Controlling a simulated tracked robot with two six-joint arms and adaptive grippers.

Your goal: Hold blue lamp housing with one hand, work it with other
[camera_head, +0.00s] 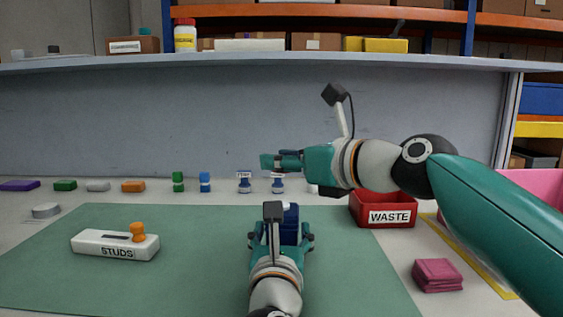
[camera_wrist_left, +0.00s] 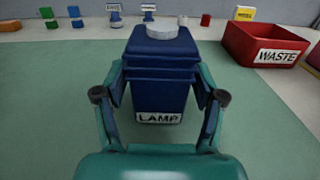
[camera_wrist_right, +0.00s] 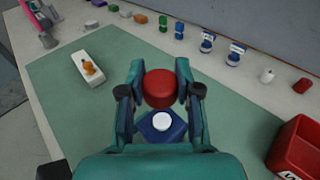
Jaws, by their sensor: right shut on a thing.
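The blue lamp housing (camera_wrist_left: 160,90), labelled LAMP, stands upright on the green mat with a pale round disc (camera_wrist_left: 161,31) on top; it also shows in the head view (camera_head: 290,222). My left gripper (camera_head: 282,238) has its fingers on both sides of the housing; whether they press on it is unclear. My right gripper (camera_wrist_right: 160,90) is shut on a round red part (camera_wrist_right: 160,88), which the head view does not clearly show.
A white STUDS block (camera_head: 115,246) with an orange knob (camera_head: 138,231) is at left on the mat (camera_head: 190,290). A red WASTE bin (camera_head: 385,212) and pink cloths (camera_head: 437,275) are at right. Several small coloured parts line the back. The mat's left front is clear.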

